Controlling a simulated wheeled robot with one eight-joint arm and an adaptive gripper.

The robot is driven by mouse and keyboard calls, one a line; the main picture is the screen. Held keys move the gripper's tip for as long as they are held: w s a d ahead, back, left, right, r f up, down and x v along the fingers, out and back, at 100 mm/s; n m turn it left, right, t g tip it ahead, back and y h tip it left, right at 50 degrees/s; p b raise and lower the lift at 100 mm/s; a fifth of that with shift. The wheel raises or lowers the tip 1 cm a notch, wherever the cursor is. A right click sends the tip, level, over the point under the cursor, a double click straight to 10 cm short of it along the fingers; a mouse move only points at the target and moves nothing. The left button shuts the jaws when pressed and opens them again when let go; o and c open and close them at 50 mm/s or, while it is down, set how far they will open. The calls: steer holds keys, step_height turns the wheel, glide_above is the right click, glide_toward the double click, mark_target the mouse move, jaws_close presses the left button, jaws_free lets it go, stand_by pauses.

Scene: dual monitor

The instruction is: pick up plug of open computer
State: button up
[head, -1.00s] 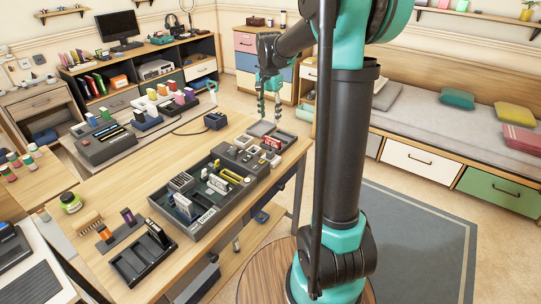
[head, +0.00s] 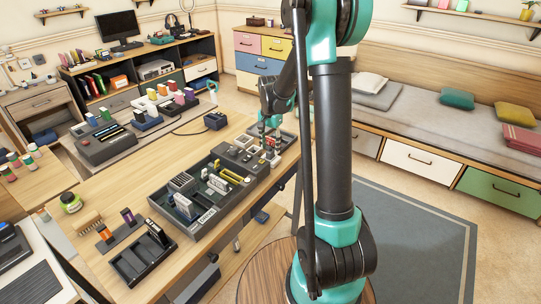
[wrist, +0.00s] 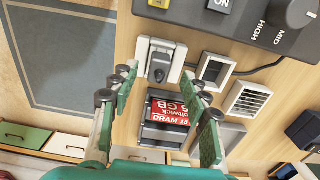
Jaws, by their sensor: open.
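A dark grey plug (wrist: 158,66) sits in a white socket on the wooden tabletop in the wrist view, beyond my fingertips. My gripper (wrist: 160,78) is open and empty, with one finger on each side of the plug's line. A red DRAM module (wrist: 169,108) stands in a dark holder between the fingers, nearer the palm. In the head view my gripper (head: 269,144) is low over the far right end of the desk. The open computer (head: 203,222), a grey case with a green board and parts, lies nearer the camera. The plug is too small to make out there.
A dark control unit (wrist: 236,25) with a knob borders the socket in the wrist view. White-framed blocks (wrist: 246,100) stand right of the fingers. In the head view, dark trays (head: 128,262) sit near the desk's front, and bare wood (head: 185,152) lies left of the computer.

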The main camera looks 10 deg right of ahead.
mark_target(271, 151)
steer(key=shift+f, duration=1.6)
steer(key=shift+d, duration=0.1)
jaws_close()
